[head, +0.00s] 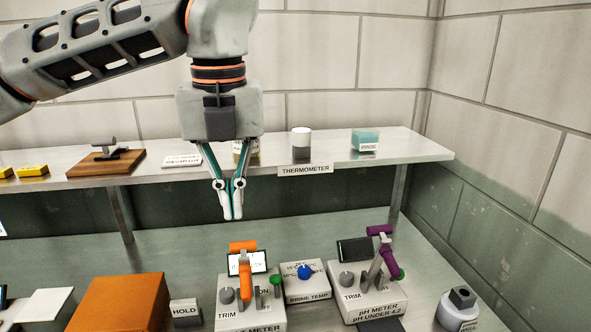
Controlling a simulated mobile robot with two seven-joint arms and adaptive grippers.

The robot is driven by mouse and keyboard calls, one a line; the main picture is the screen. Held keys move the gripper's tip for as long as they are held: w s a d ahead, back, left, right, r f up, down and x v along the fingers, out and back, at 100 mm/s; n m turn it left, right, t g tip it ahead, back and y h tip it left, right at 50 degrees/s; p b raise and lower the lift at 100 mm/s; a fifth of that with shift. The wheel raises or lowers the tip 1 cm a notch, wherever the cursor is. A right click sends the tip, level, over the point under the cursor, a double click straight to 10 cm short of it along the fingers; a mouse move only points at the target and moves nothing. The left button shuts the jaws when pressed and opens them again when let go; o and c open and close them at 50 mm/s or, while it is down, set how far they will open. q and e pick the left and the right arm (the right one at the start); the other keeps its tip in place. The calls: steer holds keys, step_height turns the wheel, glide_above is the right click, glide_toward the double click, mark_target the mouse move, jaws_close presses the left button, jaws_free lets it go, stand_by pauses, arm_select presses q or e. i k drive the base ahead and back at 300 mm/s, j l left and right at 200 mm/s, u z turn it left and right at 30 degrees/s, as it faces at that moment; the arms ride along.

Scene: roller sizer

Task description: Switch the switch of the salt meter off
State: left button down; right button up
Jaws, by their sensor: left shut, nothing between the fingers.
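A pale meter box (232,319) stands on the bench at the bottom centre. Its label ends in "METER"; the first word is cut off or hidden, so I cannot read it as salt. It carries a lit display (257,263), a grey trim knob (226,296), a green round part (276,279) and an upright orange-handled piece (245,270) in front of the display. A switch and its position cannot be made out clearly. My right gripper is not in view.
To the right stand a brine temp box (306,288) with a blue knob and a pH meter (376,311) with a purple-handled piece. An orange box (120,304) and a hold block (185,312) are left. A shelf (420,150) with several items runs behind the gripper.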

mark_target(275, 279)
steer(key=k, duration=0.9)
